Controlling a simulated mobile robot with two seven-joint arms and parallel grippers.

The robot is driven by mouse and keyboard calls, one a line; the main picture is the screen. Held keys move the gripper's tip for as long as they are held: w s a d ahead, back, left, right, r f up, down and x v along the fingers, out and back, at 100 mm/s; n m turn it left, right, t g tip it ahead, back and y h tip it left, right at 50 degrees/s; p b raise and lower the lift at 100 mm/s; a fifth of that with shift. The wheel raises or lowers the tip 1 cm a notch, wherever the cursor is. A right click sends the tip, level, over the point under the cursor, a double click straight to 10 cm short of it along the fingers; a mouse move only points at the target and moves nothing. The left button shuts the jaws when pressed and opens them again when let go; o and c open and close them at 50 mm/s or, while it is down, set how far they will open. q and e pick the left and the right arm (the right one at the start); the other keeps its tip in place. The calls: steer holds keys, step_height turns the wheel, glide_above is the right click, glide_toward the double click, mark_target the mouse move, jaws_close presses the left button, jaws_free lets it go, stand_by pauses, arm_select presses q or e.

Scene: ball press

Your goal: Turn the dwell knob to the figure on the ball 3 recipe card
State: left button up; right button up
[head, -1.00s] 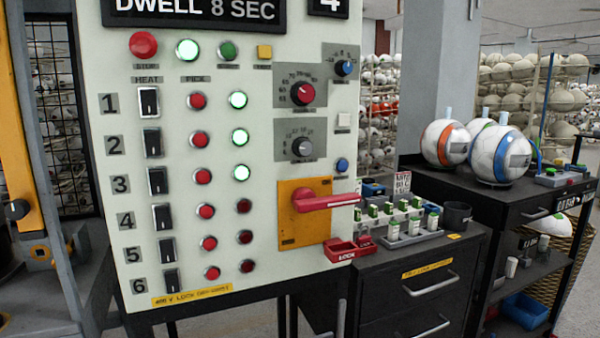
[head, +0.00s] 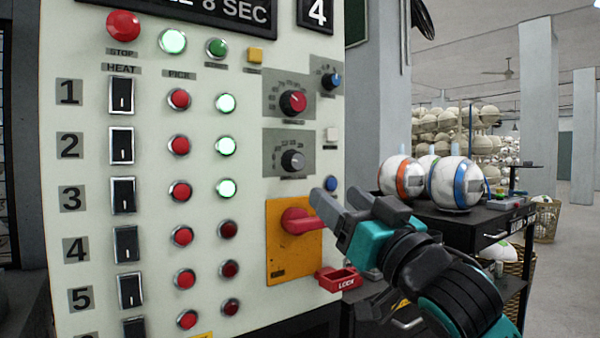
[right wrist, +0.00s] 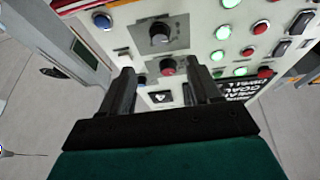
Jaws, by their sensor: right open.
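The press panel carries a grey knob (head: 292,160) and, above it, a red knob (head: 292,103), each on a grey scale plate. Their labels are too small to read, so I cannot tell which is the dwell knob. The display (head: 225,8) reads 8 SEC, its top cut off. My right gripper (head: 332,200) is open and empty, in front of the panel, below and right of the grey knob. In the right wrist view the grey knob (right wrist: 160,33) and red knob (right wrist: 168,67) lie beyond the open fingers, untouched. No recipe card is readable. My left gripper is out of view.
A red lever (head: 302,222) on a yellow plate and a red LOCK piece (head: 338,279) are close to my right gripper. A blue button (head: 331,183) is just above the fingertips. Balls (head: 455,184) stand on a dark cart at right.

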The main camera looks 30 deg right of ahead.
mark_target(297, 163)
steer(key=x, duration=1.1)
steer(key=shift+w+p, duration=0.35)
steer(key=shift+p, duration=0.05)
steer(key=c, duration=1)
steer(key=shift+a+r+m+h+p, duration=0.1)
steer(key=shift+m+h+p, duration=0.55)
steer(key=shift+m, duration=0.45)
steer(key=shift+a+r+m+h+p, duration=0.1)
steer(key=shift+m+h+p, duration=0.5)
steer(key=shift+m, duration=0.5)
steer(key=shift+c, duration=0.2)
steer(key=m+h+p, duration=0.1)
steer(key=m+p, duration=0.1)
steer(key=shift+m+g, duration=0.4)
steer(key=shift+m, duration=0.3)
steer(key=shift+f+h, duration=0.1)
steer(key=shift+h, duration=0.25)
